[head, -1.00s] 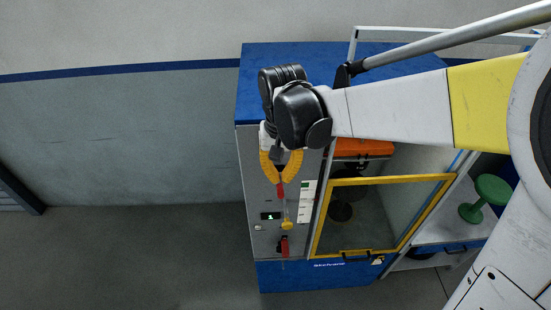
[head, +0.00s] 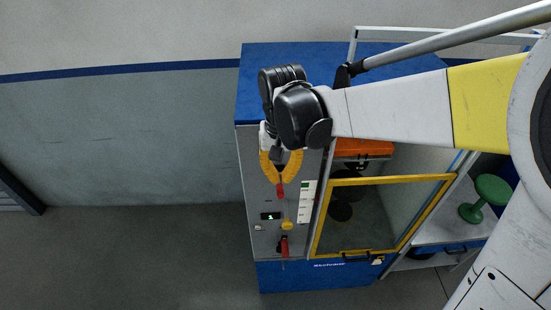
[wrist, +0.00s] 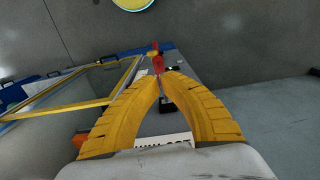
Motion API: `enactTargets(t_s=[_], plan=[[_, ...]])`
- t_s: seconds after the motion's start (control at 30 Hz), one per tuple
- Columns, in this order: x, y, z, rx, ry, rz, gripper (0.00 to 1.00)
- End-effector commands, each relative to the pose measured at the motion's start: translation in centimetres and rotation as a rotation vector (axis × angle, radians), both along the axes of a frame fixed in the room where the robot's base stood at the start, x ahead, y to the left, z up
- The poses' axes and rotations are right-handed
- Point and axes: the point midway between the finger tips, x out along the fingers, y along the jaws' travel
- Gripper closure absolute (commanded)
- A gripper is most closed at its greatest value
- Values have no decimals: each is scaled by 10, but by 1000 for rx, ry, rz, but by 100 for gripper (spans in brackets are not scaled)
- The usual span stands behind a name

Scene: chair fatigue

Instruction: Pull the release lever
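The cabinet's grey front panel (head: 250,185) carries red lever-like parts. One red handle (head: 280,190) is at the tips of my gripper (head: 280,180), and it also shows in the wrist view (wrist: 158,65). My gripper's yellow fingers are bowed and their tips (wrist: 162,75) come together at this handle, so they look shut on it. The fingers hide part of its mount. A second red lever (head: 284,247) with a black base sits lower on the panel, apart from the gripper. I cannot tell from markings which one is the release lever.
A yellow knob (head: 287,225) and a small display (head: 270,216) lie between the two red parts. A yellow-framed door (head: 318,222) is close on the right. A green stool-like object (head: 484,198) stands on the shelf. The floor on the left (head: 130,255) is clear.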

Motion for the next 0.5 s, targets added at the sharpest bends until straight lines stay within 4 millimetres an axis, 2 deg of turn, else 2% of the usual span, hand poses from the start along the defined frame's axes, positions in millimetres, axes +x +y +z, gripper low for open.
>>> enactTargets(t_s=[0.5], plan=[[0,0,-29,0,0,0,100]])
